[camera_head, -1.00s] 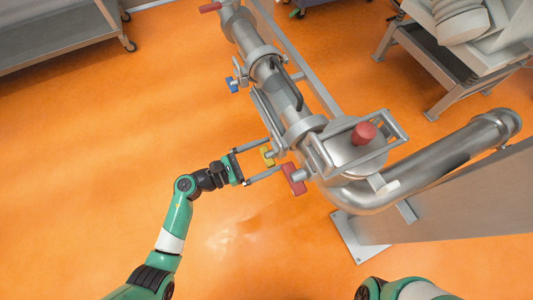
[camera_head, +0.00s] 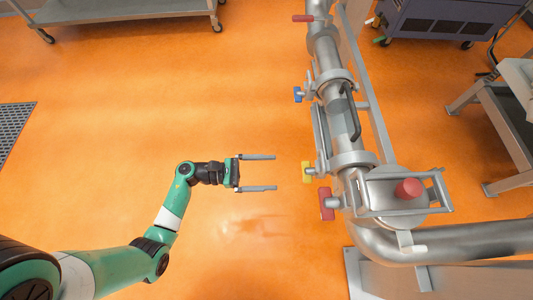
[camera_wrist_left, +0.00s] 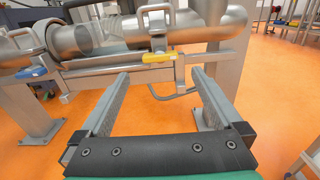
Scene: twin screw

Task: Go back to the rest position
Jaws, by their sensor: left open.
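My left gripper (camera_head: 275,172) is open and empty in the head view, its two fingers pointing right. It is apart from the steel pipe machine (camera_head: 340,120), with orange floor showing between them. The yellow handle (camera_head: 308,172) lies just beyond the fingertips, and the red handle (camera_head: 326,203) is below it. In the left wrist view the open fingers (camera_wrist_left: 158,75) point at the machine, and the yellow handle (camera_wrist_left: 158,58) shows between and beyond them. My right gripper is not in view.
A blue handle (camera_head: 298,94) and another red handle (camera_head: 303,18) are farther up the pipe. A red knob (camera_head: 408,188) tops the near end. A metal cart (camera_head: 130,12) stands at the back left. Open orange floor (camera_head: 120,110) lies left of the machine.

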